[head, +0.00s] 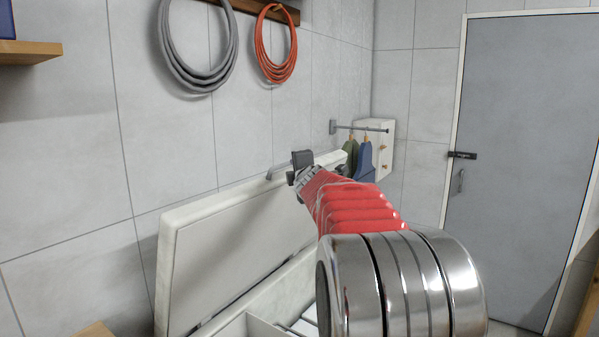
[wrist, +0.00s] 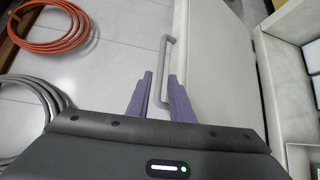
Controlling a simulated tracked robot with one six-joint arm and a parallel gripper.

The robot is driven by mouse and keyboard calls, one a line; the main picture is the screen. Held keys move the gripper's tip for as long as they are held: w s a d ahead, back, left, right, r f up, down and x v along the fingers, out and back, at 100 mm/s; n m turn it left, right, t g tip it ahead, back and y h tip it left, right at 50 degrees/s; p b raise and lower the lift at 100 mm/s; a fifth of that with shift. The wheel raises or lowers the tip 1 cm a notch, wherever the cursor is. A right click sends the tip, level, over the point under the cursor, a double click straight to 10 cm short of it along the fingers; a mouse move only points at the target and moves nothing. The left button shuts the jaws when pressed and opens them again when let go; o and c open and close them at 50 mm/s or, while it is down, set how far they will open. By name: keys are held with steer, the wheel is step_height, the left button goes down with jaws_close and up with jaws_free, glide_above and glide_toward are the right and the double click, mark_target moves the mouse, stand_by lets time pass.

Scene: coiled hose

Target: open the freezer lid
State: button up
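The white freezer lid (head: 235,252) stands raised and steep near the tiled wall in the head view, its inner face showing. Its grey bar handle (head: 283,171) sits at the upper edge. In the wrist view the lid (wrist: 222,60) runs down the middle right, with the handle (wrist: 164,62) along its edge. My gripper (wrist: 160,82) has its two purple fingers apart, with the handle bar between them and narrow gaps visible. In the head view my gripper (head: 300,172) is at the lid's upper edge, its fingers mostly hidden. The open freezer body (head: 262,315) is partly behind my arm.
A grey hose (head: 200,80) and an orange hose (head: 276,72) hang coiled on the wall above the lid. Clothes (head: 364,163) hang from a rail beyond my gripper. A grey door (head: 520,150) is at the right. A wooden shelf (head: 28,52) juts out at upper left.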

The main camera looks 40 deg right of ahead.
steer(key=shift+v, duration=1.65)
